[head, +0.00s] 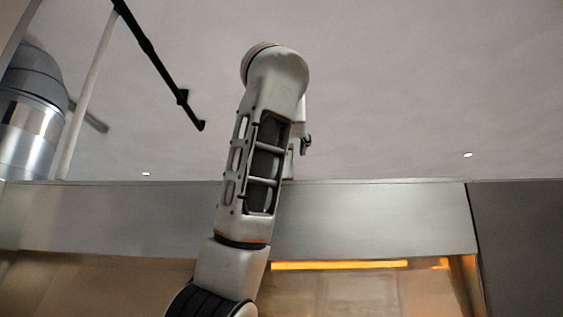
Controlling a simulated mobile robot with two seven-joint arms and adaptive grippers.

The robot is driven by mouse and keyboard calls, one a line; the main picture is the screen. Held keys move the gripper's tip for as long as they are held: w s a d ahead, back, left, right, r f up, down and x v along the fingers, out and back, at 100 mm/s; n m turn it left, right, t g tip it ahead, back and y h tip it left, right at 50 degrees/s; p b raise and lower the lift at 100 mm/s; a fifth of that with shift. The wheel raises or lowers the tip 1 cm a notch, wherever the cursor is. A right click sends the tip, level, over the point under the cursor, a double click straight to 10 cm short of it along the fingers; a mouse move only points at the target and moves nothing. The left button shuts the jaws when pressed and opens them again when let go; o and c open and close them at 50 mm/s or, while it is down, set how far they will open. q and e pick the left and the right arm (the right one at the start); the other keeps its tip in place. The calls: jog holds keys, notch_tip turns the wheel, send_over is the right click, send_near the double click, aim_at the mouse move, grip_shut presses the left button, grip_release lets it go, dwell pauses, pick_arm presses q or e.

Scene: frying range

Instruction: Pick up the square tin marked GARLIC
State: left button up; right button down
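The square tin marked GARLIC is not in this view, which is tilted up toward the ceiling. One of my arms rises from the bottom edge, left of the middle, and bends over at the top; it appears to be my left. A small dark part, seemingly of its gripper (305,145), shows behind the arm's right side. The rest of that gripper is hidden, so its fingers cannot be read. My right gripper is not in view.
A steel hood (370,222) with a lit orange strip (340,265) below spans the lower part. A shiny duct (28,135) stands at the far left. A dark rod (160,65) hangs at upper left. No work surface shows.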

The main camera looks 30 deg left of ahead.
pick_arm(q)
jog(key=p+x, duration=0.2)
jog(key=x, duration=0.2)
jog(key=shift+w+a, duration=0.15)
jog(key=shift+w, duration=0.1)
jog(key=shift+w+a, duration=0.15)
jog(key=shift+w, duration=0.2)
jog(key=c, duration=1.2)
jog(key=shift+c, duration=1.2)
